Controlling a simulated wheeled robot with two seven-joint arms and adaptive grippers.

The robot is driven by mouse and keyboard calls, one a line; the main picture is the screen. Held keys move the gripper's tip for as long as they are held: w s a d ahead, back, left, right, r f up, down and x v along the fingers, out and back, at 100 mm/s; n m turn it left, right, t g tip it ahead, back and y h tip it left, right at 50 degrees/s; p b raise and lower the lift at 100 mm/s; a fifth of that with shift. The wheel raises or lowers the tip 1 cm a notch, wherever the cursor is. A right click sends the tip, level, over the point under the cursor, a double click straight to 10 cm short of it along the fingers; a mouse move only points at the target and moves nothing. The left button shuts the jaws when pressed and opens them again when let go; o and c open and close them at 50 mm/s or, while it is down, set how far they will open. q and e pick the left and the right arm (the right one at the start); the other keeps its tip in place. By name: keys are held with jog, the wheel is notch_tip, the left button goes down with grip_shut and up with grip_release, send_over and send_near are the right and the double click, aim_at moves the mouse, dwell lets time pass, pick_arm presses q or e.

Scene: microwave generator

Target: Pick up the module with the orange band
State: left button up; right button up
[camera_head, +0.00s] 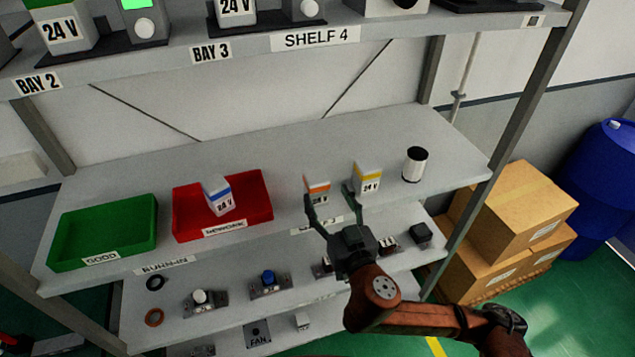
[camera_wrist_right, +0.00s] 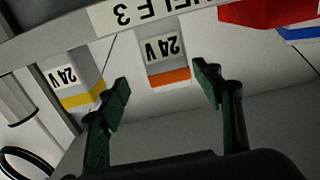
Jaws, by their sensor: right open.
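The module with the orange band (camera_head: 317,190) is a white block with a "24 V" label, standing on the middle shelf near its front edge. In the right wrist view the orange-band module (camera_wrist_right: 166,62) appears upside down, ahead of and between the two fingers, with space around it. My right gripper (camera_head: 331,200) is open and empty in front of the shelf; its fingers also show in the wrist view (camera_wrist_right: 165,90). A module with a yellow band (camera_head: 367,180) stands just right of the orange one, near the other finger. My left gripper is not in view.
A red tray (camera_head: 256,190) holding a blue-band module (camera_head: 218,194) and a green tray (camera_head: 66,243) sit left on the shelf. A white-and-black cylinder (camera_head: 414,164) stands to the right. The upper shelf (camera_head: 400,32) hangs above; the shelf behind the modules is clear.

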aim_at(320, 189)
jog(key=w+a, duration=0.1)
jog(key=w+a+p, duration=0.1)
jog(key=shift+w+r, duration=0.35)
jog(key=shift+r, duration=0.05)
jog(key=shift+p+x, duration=0.55)
jog(key=shift+x, duration=0.6)
jog(key=shift+w+a+f, duration=0.1)
jog(key=shift+w+f, duration=0.1)
jog(key=shift+c, duration=0.2)
jog(key=c, duration=0.8)
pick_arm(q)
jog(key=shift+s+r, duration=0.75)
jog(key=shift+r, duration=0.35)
pick_arm(e)
jog(key=c, duration=0.6)
